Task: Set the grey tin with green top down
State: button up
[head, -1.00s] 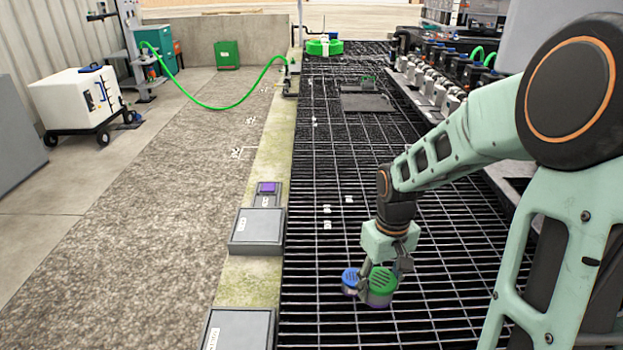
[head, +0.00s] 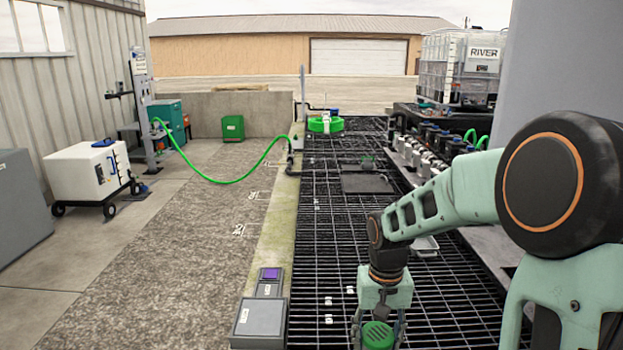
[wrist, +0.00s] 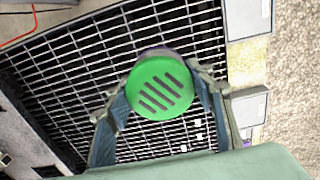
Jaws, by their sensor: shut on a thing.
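My gripper (head: 378,338) is shut on the tin with the green slotted top (head: 378,334), low in the head view. The wrist view shows the round green top (wrist: 160,86) between my two fingers, with a strip of darker body behind it. Most of the tin's grey body is hidden by the top or cut off by the picture's lower edge. The tin is over the dark metal grating (wrist: 70,85). I cannot tell its exact height above the grating.
A grey box (head: 260,320) and a small purple-topped box (head: 270,274) are on the concrete strip left of the grating. A row of valves (head: 425,150) lines the right side. Small white labels (head: 328,300) dot the grating.

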aim_at(378, 339)
jog(key=r+p, duration=0.4)
jog(key=p, duration=0.1)
jog(key=s+r+p, duration=0.1)
jog(key=p, duration=0.1)
jog(key=shift+r+p, duration=0.3)
jog(key=shift+r, duration=0.1)
jog(key=shift+s+a+r+p, duration=0.15)
jog(key=shift+r+p, duration=0.25)
jog(key=shift+p, duration=0.55)
